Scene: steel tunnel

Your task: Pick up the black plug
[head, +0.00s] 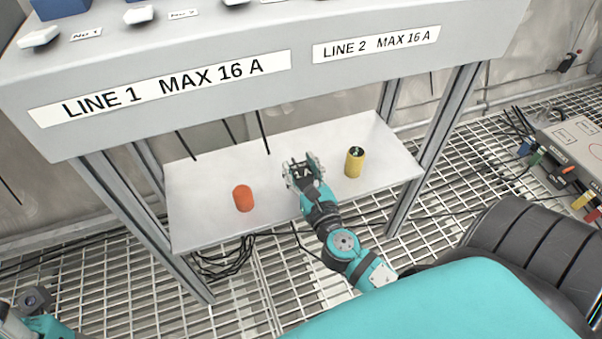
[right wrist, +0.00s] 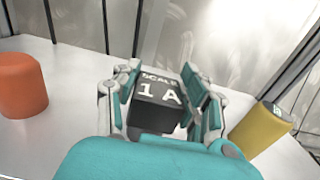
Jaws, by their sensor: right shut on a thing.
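The black plug (right wrist: 155,112) sits between the fingers of my right gripper (right wrist: 165,100) in the right wrist view. Its top has white lettering reading "SCALE 1 A". The fingers are shut on its two sides. In the head view my right gripper (head: 303,170) is over the middle of the white shelf (head: 215,220), and the plug is mostly hidden by the fingers. I cannot tell whether the plug touches the shelf. Part of my left arm shows at the bottom left, but its fingers do not.
An orange plug (head: 243,198) stands left of my right gripper and a yellow plug (head: 354,162) stands right of it. The grey panel (head: 300,85) with line labels overhangs the shelf. Metal posts (head: 432,150) flank it. Black cables hang around the shelf.

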